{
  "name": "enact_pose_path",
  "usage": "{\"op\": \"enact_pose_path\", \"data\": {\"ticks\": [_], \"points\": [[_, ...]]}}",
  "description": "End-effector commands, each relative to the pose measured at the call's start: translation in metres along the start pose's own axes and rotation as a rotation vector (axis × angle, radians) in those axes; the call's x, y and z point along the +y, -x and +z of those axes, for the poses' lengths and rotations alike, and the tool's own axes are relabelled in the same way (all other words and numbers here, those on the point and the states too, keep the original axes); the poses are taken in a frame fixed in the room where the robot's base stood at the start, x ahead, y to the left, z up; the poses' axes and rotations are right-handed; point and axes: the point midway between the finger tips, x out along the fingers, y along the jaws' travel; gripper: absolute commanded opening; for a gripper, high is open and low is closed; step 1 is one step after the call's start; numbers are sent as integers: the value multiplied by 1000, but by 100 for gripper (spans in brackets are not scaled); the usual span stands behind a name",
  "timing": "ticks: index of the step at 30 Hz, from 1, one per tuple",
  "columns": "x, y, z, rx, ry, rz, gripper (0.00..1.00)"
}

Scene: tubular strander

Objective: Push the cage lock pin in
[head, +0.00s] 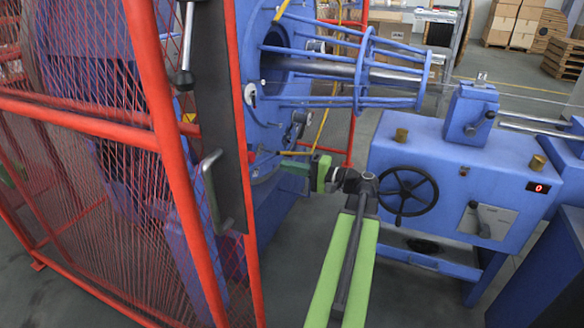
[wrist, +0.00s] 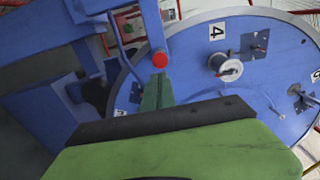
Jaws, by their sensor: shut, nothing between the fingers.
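The cage lock pin appears to be the round red knob (wrist: 160,59) in the wrist view, at the edge of a blue frame post and in front of the blue numbered disc. How deep it sits cannot be told. My gripper (wrist: 157,80) is shut and empty, its dark green fingers pointing at the knob from just below it in the picture. Whether the tips touch the knob cannot be told. In the head view my gripper (head: 284,165) reaches left toward the blue machine beside the red guard; the knob is not clear there.
A red mesh guard (head: 165,110) with a dark panel stands left of my arm. A blue cabinet (head: 440,165) with a black handwheel (head: 404,190) stands close at right. Blue cage rods (head: 330,60) lie above. The disc (wrist: 250,70) carries a bobbin (wrist: 225,66).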

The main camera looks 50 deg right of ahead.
Motion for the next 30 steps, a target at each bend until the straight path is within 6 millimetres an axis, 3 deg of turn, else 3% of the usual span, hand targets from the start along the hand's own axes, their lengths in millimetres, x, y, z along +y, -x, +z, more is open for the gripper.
{"op": "enact_pose_path", "data": {"ticks": [6, 12, 18, 30], "points": [[0, -49, 0, -3, 0, 1, 0], [0, -81, 0, -1, 0, 1, 0], [0, -93, -1, 1, 0, 1, 0], [0, -93, -4, 9, 0, 1, 0]]}}
